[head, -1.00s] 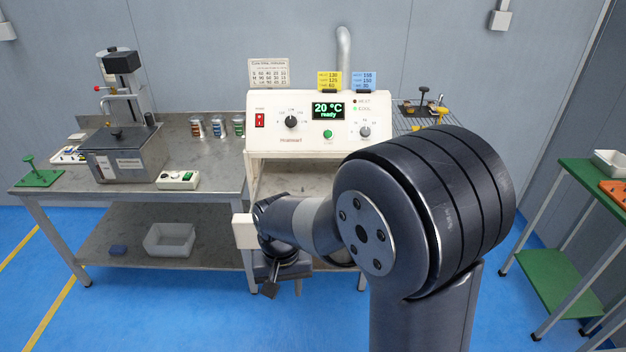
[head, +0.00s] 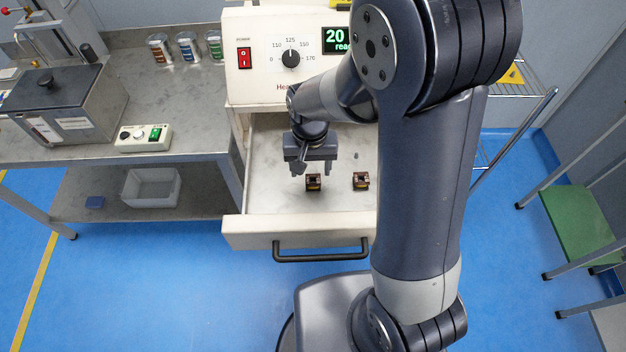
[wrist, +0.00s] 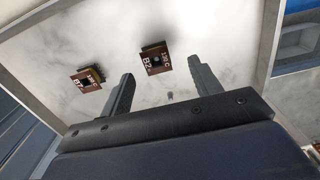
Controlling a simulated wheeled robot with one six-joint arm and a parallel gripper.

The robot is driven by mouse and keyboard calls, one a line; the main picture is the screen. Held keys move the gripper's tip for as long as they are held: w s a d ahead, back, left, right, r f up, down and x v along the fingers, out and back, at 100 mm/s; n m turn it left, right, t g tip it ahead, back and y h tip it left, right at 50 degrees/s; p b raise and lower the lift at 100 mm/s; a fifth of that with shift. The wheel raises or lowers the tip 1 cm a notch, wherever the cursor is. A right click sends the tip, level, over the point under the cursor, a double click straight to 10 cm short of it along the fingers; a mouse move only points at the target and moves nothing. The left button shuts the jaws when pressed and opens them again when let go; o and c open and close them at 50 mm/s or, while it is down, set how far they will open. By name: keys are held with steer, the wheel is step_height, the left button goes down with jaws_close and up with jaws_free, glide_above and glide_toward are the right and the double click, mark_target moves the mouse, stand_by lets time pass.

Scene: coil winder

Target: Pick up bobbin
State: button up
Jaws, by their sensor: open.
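Two small dark bobbins with brown label faces lie in the open drawer. One bobbin (head: 313,182), marked B2 in the wrist view (wrist: 154,60), is just beyond the fingertips, in line with the gap between them. The other bobbin (head: 360,181) lies to its right in the head view; the wrist view shows it marked B7 (wrist: 87,79), left of the fingers. My gripper (head: 312,170) is open and empty over the drawer, fingers pointing down. The wrist view shows its two fingers (wrist: 160,72) apart, with no contact on either bobbin.
The pale drawer (head: 265,196) has a front panel with a black handle (head: 320,252) and raised side walls around the gripper. The heater's control panel (head: 262,62) stands behind and above it. A steel bench (head: 200,118) is at the left. My arm hides the drawer's right side.

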mark_target(313, 179)
steer(key=shift+w+d+f+p, duration=0.15)
steer(key=shift+f+p, duration=0.2)
steer(key=shift+f, duration=1.1)
steer(key=shift+d+f+p, duration=0.15)
steer(key=shift+f+p, duration=0.15)
steer(key=shift+f, duration=1.15)
steer(key=c, duration=1.1)
